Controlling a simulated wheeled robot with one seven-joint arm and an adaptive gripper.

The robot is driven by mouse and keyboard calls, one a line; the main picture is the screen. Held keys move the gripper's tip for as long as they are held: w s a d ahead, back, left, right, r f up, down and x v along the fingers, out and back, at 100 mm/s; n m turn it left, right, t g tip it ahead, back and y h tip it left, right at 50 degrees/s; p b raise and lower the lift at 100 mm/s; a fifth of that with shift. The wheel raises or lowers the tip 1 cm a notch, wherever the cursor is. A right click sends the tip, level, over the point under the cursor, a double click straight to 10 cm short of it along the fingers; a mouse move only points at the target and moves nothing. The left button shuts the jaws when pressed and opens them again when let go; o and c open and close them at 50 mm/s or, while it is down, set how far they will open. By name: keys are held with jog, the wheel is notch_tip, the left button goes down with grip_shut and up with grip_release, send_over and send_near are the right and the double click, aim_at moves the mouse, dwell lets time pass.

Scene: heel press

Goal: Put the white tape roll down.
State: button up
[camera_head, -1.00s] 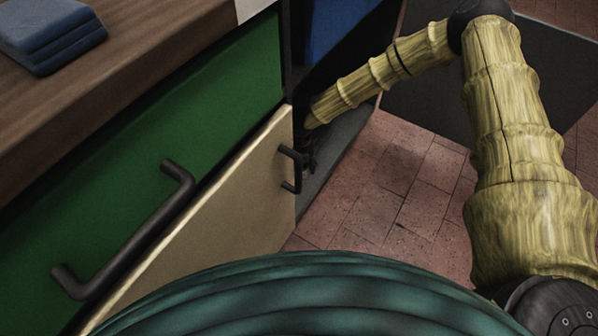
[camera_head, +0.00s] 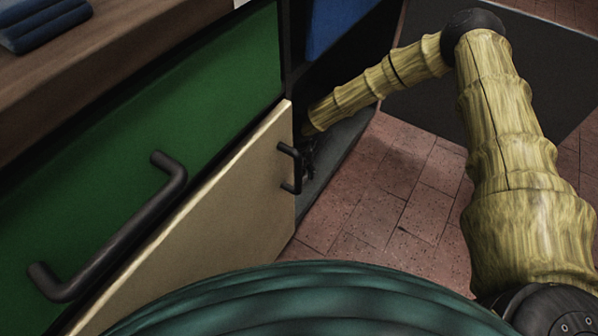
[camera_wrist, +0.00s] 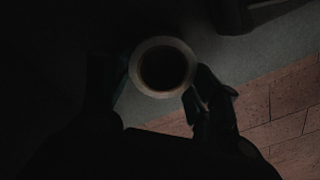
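The white tape roll (camera_wrist: 163,94) is in the middle of the wrist view, seen end-on with a dark round hole. My gripper (camera_wrist: 160,88) has one finger on each side of it, and both appear to touch its rim, so it looks shut on the roll. The light is dim and the left finger is hard to make out. A grey surface shows below the roll; I cannot tell whether the roll touches it. In the head view my gripper (camera_head: 308,167) is a dark shape in the low cabinet opening, mostly hidden by shadow and a door handle; the roll is not visible there.
A cream panel (camera_head: 215,205) with a dark handle (camera_head: 289,168) stands left of the opening. A green drawer front (camera_head: 150,130) with a long handle is above it. The grey shelf floor (camera_head: 335,165) borders the brick floor (camera_head: 385,215). Blue folded cloth (camera_head: 45,22) lies on the wooden top.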

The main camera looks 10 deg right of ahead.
jog(key=shift+o, duration=1.4)
notch_tip(320, 180, up, 12)
jog(key=p, duration=0.4)
jog(key=shift+r+p, duration=0.15)
jog(key=shift+p, duration=0.25)
